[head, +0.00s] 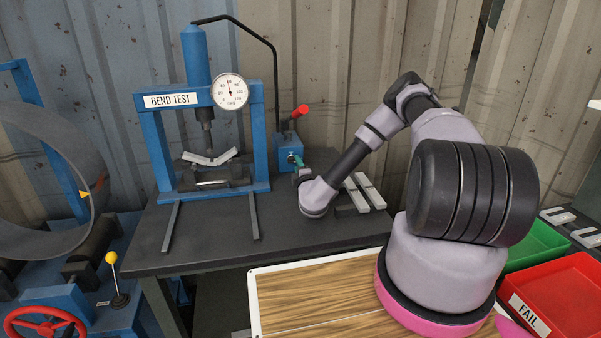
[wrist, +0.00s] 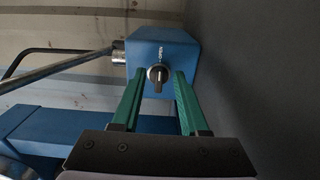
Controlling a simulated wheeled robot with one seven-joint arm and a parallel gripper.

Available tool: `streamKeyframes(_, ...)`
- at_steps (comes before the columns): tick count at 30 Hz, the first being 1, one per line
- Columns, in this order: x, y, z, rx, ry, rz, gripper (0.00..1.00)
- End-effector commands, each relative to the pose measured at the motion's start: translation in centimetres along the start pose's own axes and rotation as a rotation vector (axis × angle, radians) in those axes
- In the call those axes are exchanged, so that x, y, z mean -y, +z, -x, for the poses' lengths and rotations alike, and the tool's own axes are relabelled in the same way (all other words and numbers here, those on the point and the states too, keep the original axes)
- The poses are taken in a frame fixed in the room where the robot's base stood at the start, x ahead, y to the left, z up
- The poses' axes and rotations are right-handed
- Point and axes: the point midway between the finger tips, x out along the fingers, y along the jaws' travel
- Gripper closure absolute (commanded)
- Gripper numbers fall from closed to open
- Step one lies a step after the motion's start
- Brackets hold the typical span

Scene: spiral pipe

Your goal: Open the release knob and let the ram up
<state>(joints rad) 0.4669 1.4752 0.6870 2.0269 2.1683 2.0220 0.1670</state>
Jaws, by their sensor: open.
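The release knob (wrist: 157,77) is a small dark knob with a pale round base on the end face of the blue pump block (wrist: 172,48). Lettering is marked above it, partly blurred. My gripper (wrist: 159,72) is open, its green fingers on either side of the knob with gaps showing; I cannot tell whether the tips touch the block. In the head view the pump block (head: 285,148) stands right of the blue press, and my wrist partly covers the knob side. The press ram (head: 207,130) points down at a bent pale strip (head: 210,158); whether they touch is unclear.
The press frame (head: 155,130) carries a dial gauge (head: 230,92), and a black hose (head: 258,36) runs to the pump. A red-ended lever (head: 299,111) rises from the pump. Pale strips (head: 362,191) lie right of my wrist. A red FAIL bin (head: 565,292) is at lower right.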

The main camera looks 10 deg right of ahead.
Motion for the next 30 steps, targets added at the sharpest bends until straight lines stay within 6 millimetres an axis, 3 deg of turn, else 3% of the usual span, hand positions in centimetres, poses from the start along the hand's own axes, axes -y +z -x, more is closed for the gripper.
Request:
streamKeyframes(9,0.1,-0.1,6.4,-0.003,-0.004,-0.001,0.56)
streamKeyframes(15,0.1,0.0,9.1,-0.001,-0.003,0.000,0.56)
streamKeyframes(30,-0.4,-0.1,9.7,-0.010,0.008,0.004,0.56)
